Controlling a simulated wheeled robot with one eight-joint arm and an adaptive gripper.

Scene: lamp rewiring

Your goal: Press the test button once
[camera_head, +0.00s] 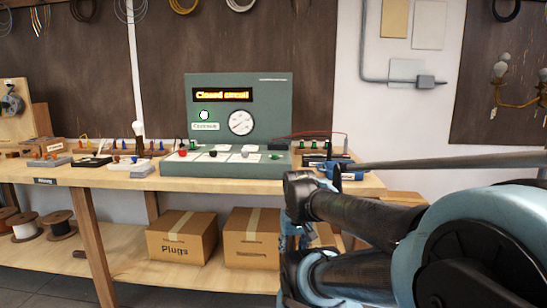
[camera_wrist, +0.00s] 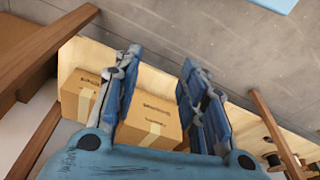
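The grey-green tester (camera_head: 238,106) stands on the workbench (camera_head: 130,181), left of my arm in the head view. Its display (camera_head: 222,95) is lit and reads "Closed circuit". A white round light (camera_head: 204,115) and a dial (camera_head: 241,123) sit below the display. A red button (camera_head: 183,152) is at the left of its sloping front, with small dark knobs farther right. I cannot read which one is the test button. My gripper (camera_wrist: 155,85) is open and empty in the wrist view, its fingers apart. It hangs below the bench top, away from the tester's controls.
Cardboard boxes (camera_head: 182,238) stand on the lower shelf (camera_head: 135,262); they also show beyond my fingers in the wrist view (camera_wrist: 152,120). Wire spools (camera_head: 59,224) stand at the left. Several small parts and a bulb (camera_head: 138,128) crowd the bench beside the tester. A bench leg (camera_head: 95,245) is at the left.

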